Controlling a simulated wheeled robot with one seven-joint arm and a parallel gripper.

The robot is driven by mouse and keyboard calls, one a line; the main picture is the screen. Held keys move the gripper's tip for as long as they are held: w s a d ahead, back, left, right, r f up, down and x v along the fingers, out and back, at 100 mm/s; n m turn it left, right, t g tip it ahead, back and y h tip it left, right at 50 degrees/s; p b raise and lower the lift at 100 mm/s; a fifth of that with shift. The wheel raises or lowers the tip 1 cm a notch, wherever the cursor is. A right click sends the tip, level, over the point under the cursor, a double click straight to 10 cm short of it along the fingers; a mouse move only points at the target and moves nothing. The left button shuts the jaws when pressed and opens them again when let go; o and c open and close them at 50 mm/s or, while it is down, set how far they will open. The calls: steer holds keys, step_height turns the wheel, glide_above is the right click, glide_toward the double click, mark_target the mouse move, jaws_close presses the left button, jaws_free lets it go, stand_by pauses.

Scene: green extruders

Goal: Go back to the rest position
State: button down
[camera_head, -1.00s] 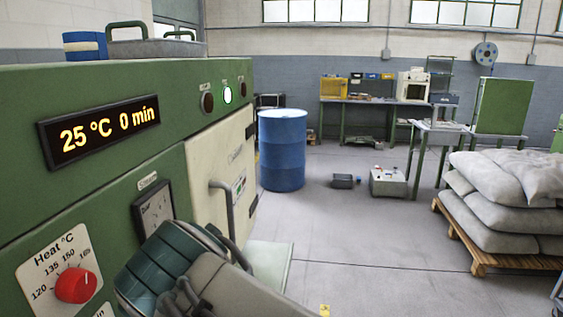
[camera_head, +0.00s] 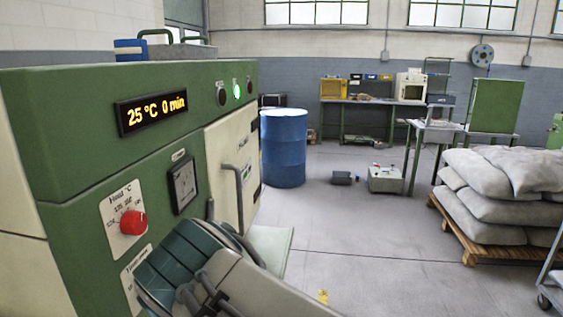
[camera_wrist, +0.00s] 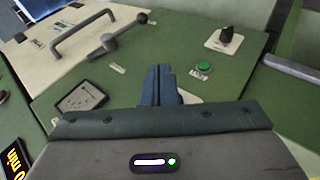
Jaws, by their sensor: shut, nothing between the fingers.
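My gripper (camera_wrist: 160,84) shows in the wrist view with its two dark blue fingers together and nothing between them. It is in front of the green machine panel and apart from any control, as far as I can tell. In the head view my folded arm is at the bottom centre, and the fingers cannot be made out there. The green machine (camera_head: 75,100) stands at the left, with a display (camera_head: 151,113) reading 25 °C and 0 min. Its red heat knob (camera_head: 132,222), a gauge (camera_head: 182,185) and a lit green light (camera_head: 237,91) are visible. Its pale door (camera_head: 225,145) appears closed.
A blue barrel (camera_head: 284,150) stands beyond the machine. Sacks (camera_head: 505,190) are stacked on a wooden pallet (camera_head: 480,248) at the right, with a cart (camera_head: 550,285) at the right edge. A grey box (camera_head: 386,180) sits on the floor. The middle floor is open.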

steer(key=w+d+f+m+g+h+p, duration=0.1)
steer(key=w+d+f+m, duration=0.15)
steer(key=d+m, duration=0.4)
steer(key=w+d+f+m+g+h+p, duration=0.1)
steer(key=d+f+m+g+p, duration=0.15)
steer(key=d, duration=0.65)
steer(key=s+d+f+m+g, duration=0.2)
steer(key=s+d+f+m, duration=0.3)
steer(key=d+m, duration=0.3)
steer(key=shift+s+d+f+p, duration=0.15)
steer(key=shift+d+f+p, duration=0.35)
steer(key=shift+d, duration=0.7)
